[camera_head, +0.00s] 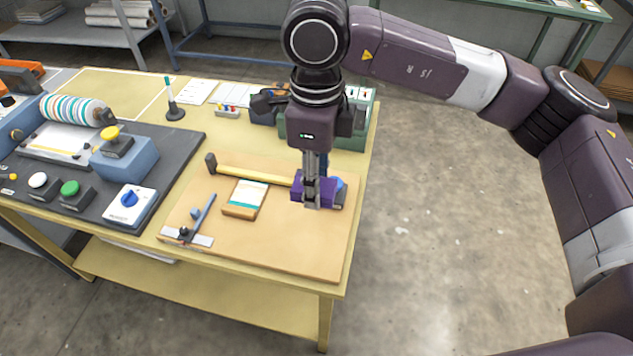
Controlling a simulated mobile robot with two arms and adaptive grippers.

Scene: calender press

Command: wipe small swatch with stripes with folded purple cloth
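My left gripper is not in view.
A yellow-handled hammer (250,170) lies behind the swatch. A blue-and-grey object (338,191) is close right of the cloth. The press with a striped roller (75,110) stands left.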

